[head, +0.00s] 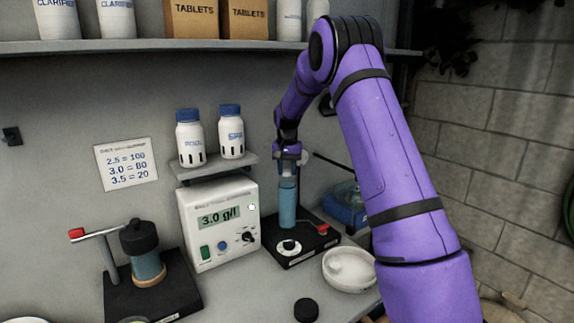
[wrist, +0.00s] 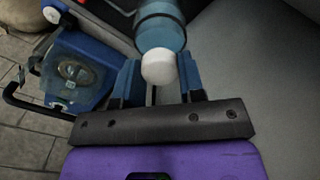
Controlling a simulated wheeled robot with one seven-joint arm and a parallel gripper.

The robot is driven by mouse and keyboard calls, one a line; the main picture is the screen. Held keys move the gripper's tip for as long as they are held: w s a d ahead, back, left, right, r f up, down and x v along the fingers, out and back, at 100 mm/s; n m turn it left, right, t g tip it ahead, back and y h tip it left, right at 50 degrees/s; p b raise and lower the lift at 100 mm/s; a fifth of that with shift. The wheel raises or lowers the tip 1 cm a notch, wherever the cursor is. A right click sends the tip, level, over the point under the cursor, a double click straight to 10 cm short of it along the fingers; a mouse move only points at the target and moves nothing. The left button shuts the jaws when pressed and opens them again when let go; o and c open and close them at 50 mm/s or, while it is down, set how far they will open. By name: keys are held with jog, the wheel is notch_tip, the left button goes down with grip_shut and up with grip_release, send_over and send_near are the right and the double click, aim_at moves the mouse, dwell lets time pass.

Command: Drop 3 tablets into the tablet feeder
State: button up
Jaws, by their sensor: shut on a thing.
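My gripper (head: 289,160) is shut on a round white tablet (wrist: 159,66), which shows between its blue fingertips in the wrist view. In the head view the gripper points down at the top of an upright blue see-through tube (head: 288,206) on a black base, which looks like the tablet feeder. The tube (wrist: 162,30) is just beyond the tablet in the wrist view; whether they touch I cannot tell. The tube's contents are not clear. A white round dish (head: 365,283) with whitish contents stands right of the base.
A meter (head: 219,225) reading 3.0 g/l stands left of the tube, below a small shelf with two bottles (head: 231,132). A lever device (head: 147,262) is at the left. A black cap (head: 306,310) lies at the front. A blue case (wrist: 77,72) is beside the counter.

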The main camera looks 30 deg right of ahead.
jog(key=shift+f, duration=0.2)
dwell(0.5)
jog(key=o, duration=1)
jog(key=shift+r, duration=0.1)
jog(key=shift+r, duration=2.9)
jog(key=shift+r, duration=0.1)
